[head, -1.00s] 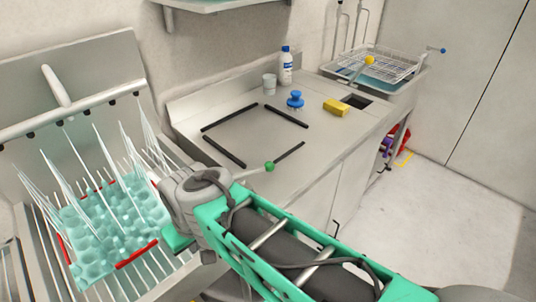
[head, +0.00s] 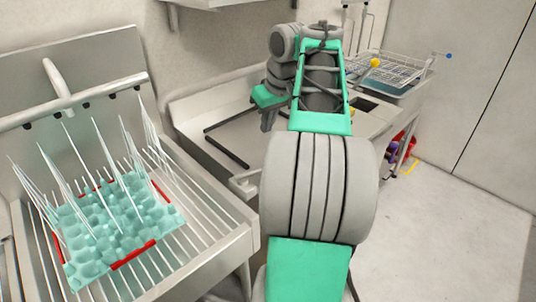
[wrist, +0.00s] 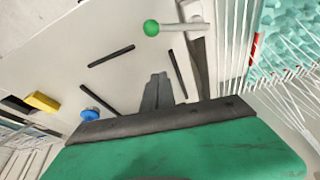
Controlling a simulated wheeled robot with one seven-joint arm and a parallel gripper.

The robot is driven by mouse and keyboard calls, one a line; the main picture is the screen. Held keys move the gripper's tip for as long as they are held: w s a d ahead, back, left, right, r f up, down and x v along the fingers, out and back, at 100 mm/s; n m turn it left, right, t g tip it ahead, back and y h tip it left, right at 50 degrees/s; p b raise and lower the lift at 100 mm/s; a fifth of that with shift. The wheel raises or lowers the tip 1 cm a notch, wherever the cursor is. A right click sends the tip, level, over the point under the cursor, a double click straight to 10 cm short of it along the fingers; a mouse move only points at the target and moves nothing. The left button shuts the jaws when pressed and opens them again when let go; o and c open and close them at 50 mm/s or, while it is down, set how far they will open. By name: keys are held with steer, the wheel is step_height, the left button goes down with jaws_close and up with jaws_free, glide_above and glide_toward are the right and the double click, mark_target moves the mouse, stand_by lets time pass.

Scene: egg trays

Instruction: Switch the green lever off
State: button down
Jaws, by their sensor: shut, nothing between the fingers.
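The green lever is in the wrist view: a round green knob (wrist: 151,28) on a thin metal rod that runs right to a pale bracket (wrist: 197,30) at the counter's edge. In the head view my arm hides the green knob. My gripper (wrist: 156,78) is shut and empty, with its fingertips over the counter. In the wrist view the knob lies above the fingertips, clearly apart from them. In the head view my gripper (head: 268,122) points down over the counter.
Black bars (wrist: 111,55) outline a square on the counter. A teal egg tray (head: 165,216) with red clips and white spray stands at left.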

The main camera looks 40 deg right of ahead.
mark_target(256, 171)
steer(key=b+x, duration=0.3)
steer(key=x, duration=0.7)
steer(key=shift+f+b, duration=0.2)
steer(key=shift+b, duration=0.2)
steer(key=s, duration=0.3)
steer(key=shift+s+a+f, duration=0.1)
steer(key=shift+s+a, duration=0.1)
steer(key=shift+s, duration=0.1)
steer(key=shift+s+f, duration=0.1)
steer(key=shift+s, duration=0.15)
